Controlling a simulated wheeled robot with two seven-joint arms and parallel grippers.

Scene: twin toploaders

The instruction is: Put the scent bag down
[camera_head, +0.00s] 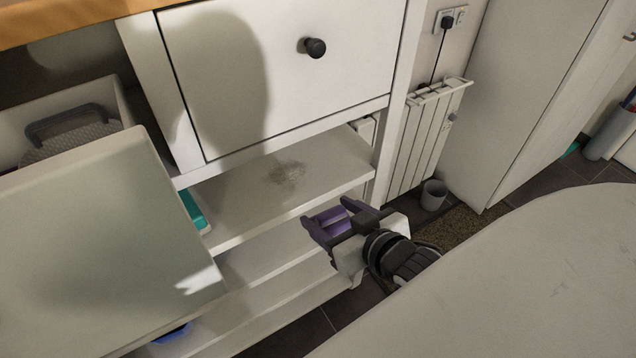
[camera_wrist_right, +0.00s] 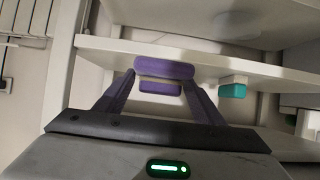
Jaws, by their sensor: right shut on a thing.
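The scent bag (camera_head: 331,220) is a small purple block between the fingers of my right gripper (camera_head: 333,223), near the middle of the head view. The gripper is shut on it. In the right wrist view the purple bag (camera_wrist_right: 165,70) sits between the two dark purple fingers, with a shelf edge behind it. The gripper is at the front of the open white shelves (camera_head: 245,205), and I cannot tell whether the bag touches a shelf. My left gripper is out of view.
A white drawer (camera_head: 285,70) is above. A large pale panel (camera_head: 90,250) fills the left front, and a pale rounded surface (camera_head: 520,285) the right front.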

